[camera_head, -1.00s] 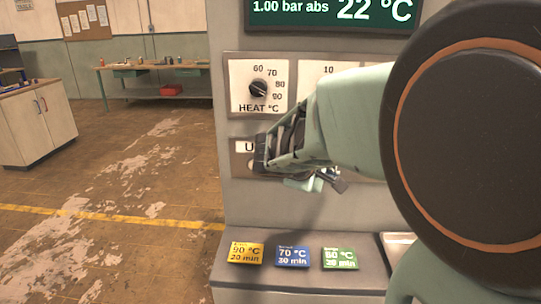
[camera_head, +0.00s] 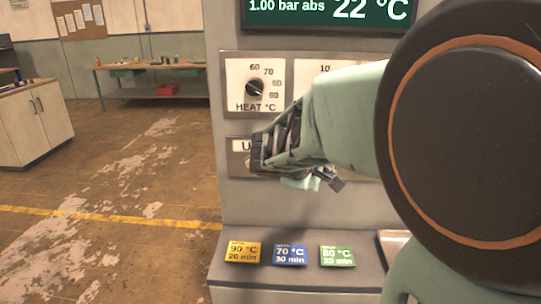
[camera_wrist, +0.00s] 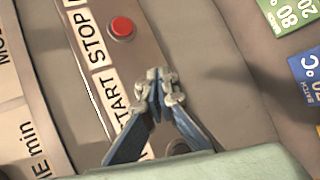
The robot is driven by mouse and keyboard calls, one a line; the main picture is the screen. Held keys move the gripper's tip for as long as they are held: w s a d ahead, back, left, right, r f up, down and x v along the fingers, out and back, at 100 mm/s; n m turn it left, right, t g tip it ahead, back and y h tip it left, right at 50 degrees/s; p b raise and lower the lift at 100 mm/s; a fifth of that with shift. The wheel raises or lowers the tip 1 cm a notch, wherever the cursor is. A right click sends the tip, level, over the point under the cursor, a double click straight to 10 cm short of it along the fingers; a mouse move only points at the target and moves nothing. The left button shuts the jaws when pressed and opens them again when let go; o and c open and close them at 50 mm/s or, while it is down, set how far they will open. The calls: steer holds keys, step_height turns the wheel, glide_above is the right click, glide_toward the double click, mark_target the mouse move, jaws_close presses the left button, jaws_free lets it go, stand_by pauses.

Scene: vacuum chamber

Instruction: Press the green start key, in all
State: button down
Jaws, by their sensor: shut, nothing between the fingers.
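The green start key is not visible in either view. In the wrist view the START label (camera_wrist: 130,108) is partly covered by my gripper (camera_wrist: 160,82), whose fingers are shut and empty. The fingertips appear beside the label, over the key strip; I cannot tell whether they touch it. The red key (camera_wrist: 121,27) beside the STOP label (camera_wrist: 90,38) is in plain sight above the fingertips. In the head view my gripper (camera_head: 258,153) is in front of the lower panel strip (camera_head: 239,162) and hides most of it.
Above the strip is the HEAT dial (camera_head: 255,88), under a dark green display (camera_head: 325,14). Yellow (camera_head: 243,252), blue (camera_head: 290,254) and green (camera_head: 337,255) batch cards lie on the ledge below. My arm covers the panel's right part. Open floor lies to the left.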

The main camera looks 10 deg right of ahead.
steer(key=shift+w, duration=0.1)
steer(key=shift+w+d, duration=0.1)
steer(key=shift+w, duration=0.2)
steer(key=shift+w+d+b, duration=0.15)
steer(key=shift+w+b, duration=0.2)
steer(key=shift+w, duration=0.1)
stand_by(0.9)
steer(key=shift+s, duration=0.1)
steer(key=shift+s+a+b, duration=0.25)
steer(key=shift+s+b, duration=0.15)
steer(key=shift+s, duration=0.35)
steer(key=s, duration=0.2)
steer(key=s+a+b, duration=0.1)
steer(key=s, duration=0.1)
steer(key=shift+s+a+r, duration=0.1)
steer(key=shift+s+a, duration=0.1)
steer(key=shift+s, duration=0.2)
